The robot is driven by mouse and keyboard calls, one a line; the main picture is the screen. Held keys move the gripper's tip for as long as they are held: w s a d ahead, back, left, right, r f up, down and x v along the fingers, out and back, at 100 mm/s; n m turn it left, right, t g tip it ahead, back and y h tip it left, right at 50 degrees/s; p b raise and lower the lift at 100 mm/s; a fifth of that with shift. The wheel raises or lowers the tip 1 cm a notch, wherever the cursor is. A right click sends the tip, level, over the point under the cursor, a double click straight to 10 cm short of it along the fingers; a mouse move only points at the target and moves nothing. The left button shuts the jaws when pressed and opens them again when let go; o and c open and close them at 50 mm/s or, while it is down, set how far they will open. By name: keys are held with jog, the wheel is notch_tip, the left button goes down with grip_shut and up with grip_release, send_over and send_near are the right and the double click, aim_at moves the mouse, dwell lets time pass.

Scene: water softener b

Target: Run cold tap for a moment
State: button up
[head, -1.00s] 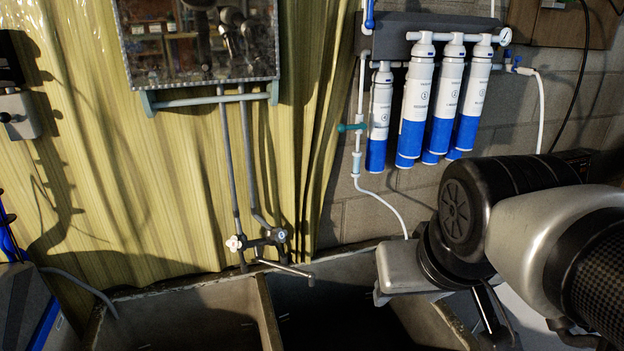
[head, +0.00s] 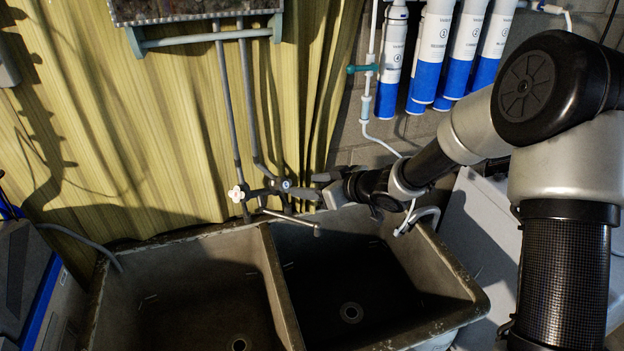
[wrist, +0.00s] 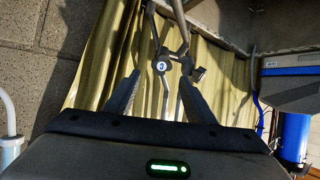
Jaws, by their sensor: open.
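The tap (head: 262,190) is a grey mixer on two pipes against the curtain, above the twin sink. Its right-hand knob (head: 286,185) has a blue mark, which reads as a C in the wrist view (wrist: 161,66). The left-hand knob (head: 236,193) is pale. The spout (head: 290,218) points out over the right basin; I make out no water flowing. My gripper (head: 306,185) is open, just right of the blue-marked knob. In the wrist view its fingers (wrist: 159,78) frame that knob near their tips. I cannot tell whether they touch it.
A stone double sink (head: 268,275) stands below, both basins empty. Blue-and-white filter cartridges (head: 430,60) and a teal-handled valve (head: 361,69) hang at upper right. A white hooked pipe (head: 416,217) sits at the right basin's rim.

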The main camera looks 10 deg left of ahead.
aim_at(286, 185)
jog(key=b+x, duration=0.1)
jog(key=x, duration=0.2)
jog(key=b+x, duration=0.2)
jog(key=x, duration=0.1)
jog(key=b+x, duration=0.1)
jog(key=x, duration=0.2)
jog(key=shift+s+f+b, duration=0.15)
jog(key=shift+s+b, duration=0.15)
jog(key=shift+b, duration=0.05)
jog(key=shift+w+a, duration=0.2)
jog(key=shift+c, duration=0.9)
jog(key=c, duration=0.4)
